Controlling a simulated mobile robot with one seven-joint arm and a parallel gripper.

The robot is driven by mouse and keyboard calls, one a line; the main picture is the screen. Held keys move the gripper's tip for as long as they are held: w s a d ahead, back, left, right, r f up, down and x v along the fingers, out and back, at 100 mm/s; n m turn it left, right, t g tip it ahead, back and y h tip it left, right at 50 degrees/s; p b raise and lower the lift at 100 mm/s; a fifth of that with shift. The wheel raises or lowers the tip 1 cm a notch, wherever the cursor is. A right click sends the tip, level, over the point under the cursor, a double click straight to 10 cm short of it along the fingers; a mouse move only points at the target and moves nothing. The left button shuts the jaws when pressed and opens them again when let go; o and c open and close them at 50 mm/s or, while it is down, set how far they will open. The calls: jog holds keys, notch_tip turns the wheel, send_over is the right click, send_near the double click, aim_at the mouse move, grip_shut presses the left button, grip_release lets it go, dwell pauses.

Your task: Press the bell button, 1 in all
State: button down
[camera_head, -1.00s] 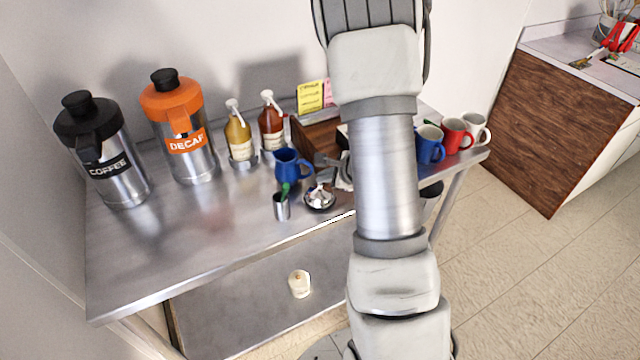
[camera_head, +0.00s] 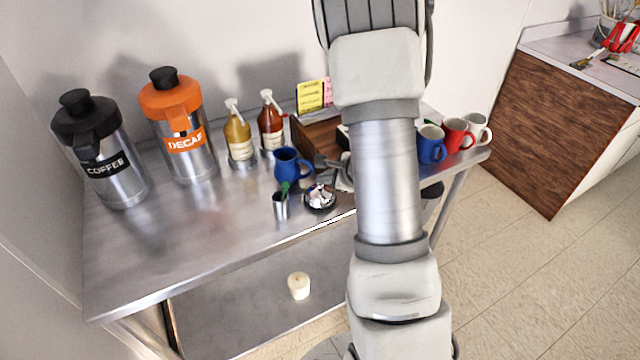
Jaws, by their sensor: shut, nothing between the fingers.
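The bell (camera_head: 320,197) is a shiny silver dome on a dark base, near the front edge of the steel table (camera_head: 190,245). Its button is too small to make out clearly. My gripper (camera_head: 328,168) shows only in part, as grey pieces just behind and above the bell, left of my arm. It is shut and holds nothing. My arm hides the rest of it. Whether it touches the bell cannot be told.
A small metal cup (camera_head: 281,206) with a green-handled item and a blue pitcher (camera_head: 291,164) stand close left of the bell. Syrup bottles (camera_head: 238,135), the decaf urn (camera_head: 180,125) and coffee urn (camera_head: 100,150) stand further left. Mugs (camera_head: 431,145) stand right.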

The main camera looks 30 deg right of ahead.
dwell(0.5)
jog(key=shift+r+p, duration=0.35)
jog(key=shift+r, duration=0.5)
jog(key=shift+r, duration=0.15)
notch_tip(320, 180, up, 5)
jog(key=p, duration=0.3)
dwell(0.5)
